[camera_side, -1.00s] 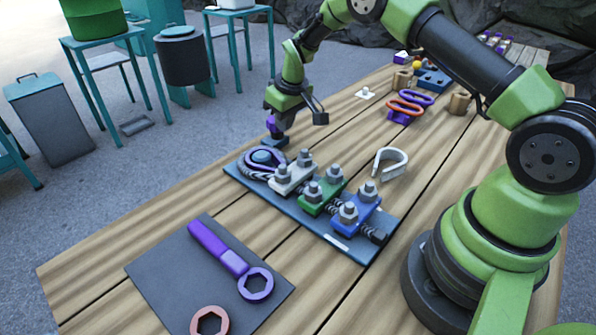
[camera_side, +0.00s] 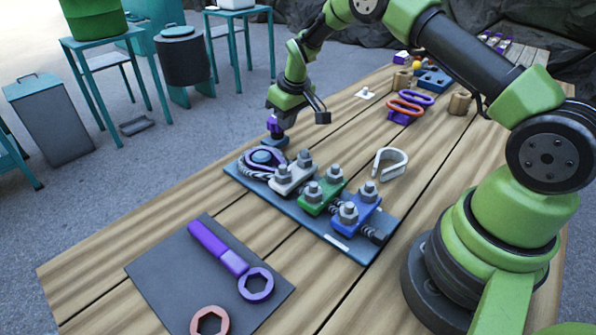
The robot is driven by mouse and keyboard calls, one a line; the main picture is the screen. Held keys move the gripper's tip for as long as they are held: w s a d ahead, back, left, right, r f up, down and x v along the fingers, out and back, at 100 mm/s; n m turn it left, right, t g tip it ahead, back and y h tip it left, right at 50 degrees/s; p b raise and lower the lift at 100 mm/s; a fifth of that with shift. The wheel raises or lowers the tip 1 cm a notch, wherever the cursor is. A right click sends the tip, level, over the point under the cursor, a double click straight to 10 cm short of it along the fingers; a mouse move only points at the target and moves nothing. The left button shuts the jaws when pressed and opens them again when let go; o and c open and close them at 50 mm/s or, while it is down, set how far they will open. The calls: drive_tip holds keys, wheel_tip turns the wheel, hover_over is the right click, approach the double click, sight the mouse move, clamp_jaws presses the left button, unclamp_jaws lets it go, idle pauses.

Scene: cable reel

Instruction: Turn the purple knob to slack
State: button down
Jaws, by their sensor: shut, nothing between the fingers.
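A dark blue-grey board (camera_side: 346,246) lies on the wooden bench. At its far left end a purple ring (camera_side: 247,160) sits around a blue-grey domed piece (camera_side: 262,156), with grey cable around it. My gripper (camera_side: 276,131) points down at the board's far corner, just behind the ring, and is shut. A small purple piece (camera_side: 273,124) shows at its lower end, above a dark blue-grey block (camera_side: 278,141). It is too small to tell whether this is the knob or part of my gripper, or whether they touch. No slack marking is readable.
White (camera_side: 293,179), green (camera_side: 320,195) and blue (camera_side: 354,215) clamps with bolts stand along the board. A white hook (camera_side: 389,160) lies behind the board.

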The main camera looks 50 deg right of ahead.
drive_tip(key=shift+s+d+f, duration=0.3)
drive_tip(key=shift+d+f, duration=0.2)
drive_tip(key=shift+d, duration=0.65)
drive_tip(key=shift+w+d, duration=0.2)
drive_tip(key=shift+d, duration=0.1)
drive_tip(key=shift+s, duration=0.1)
drive_tip(key=shift+s+d, duration=0.1)
drive_tip(key=shift+s, duration=0.15)
wheel_tip(320, 180, up, 6)
drive_tip(key=shift+r, duration=0.15)
drive_tip(key=shift+w, duration=0.1)
